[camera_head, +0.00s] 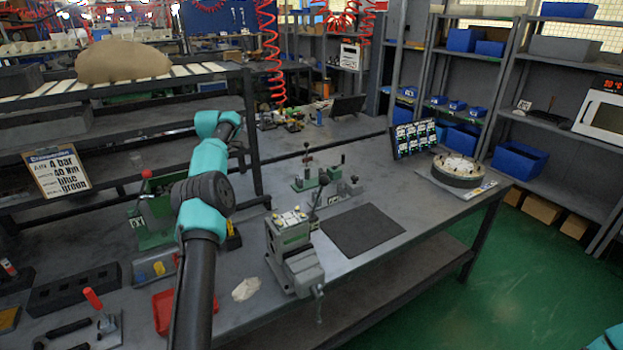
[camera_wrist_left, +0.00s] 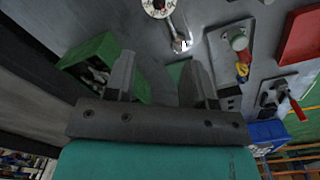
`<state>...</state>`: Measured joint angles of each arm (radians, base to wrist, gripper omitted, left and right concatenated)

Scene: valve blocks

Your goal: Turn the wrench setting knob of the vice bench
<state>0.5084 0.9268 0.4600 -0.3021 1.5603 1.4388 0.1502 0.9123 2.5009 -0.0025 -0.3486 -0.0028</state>
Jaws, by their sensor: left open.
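In the left wrist view, a white dial knob (camera_wrist_left: 158,5) with dark marks and a red centre is cut by the top edge. A silver wrench-like piece (camera_wrist_left: 178,38) is just below it. My left gripper (camera_wrist_left: 160,70) is open and empty, its two dark fingers apart, below the dial in the picture and not touching it. In the head view the grey vice (camera_head: 297,267) stands on the bench with a pale-topped block (camera_head: 290,228) at its head. My left arm covers part of the bench there; I cannot make out the dial or left gripper fingers.
A green box (camera_wrist_left: 97,52) lies left of the fingers in the wrist view. In the head view, a dark mat (camera_head: 362,230) and a lever fixture (camera_head: 308,178) share the bench beyond the vice.

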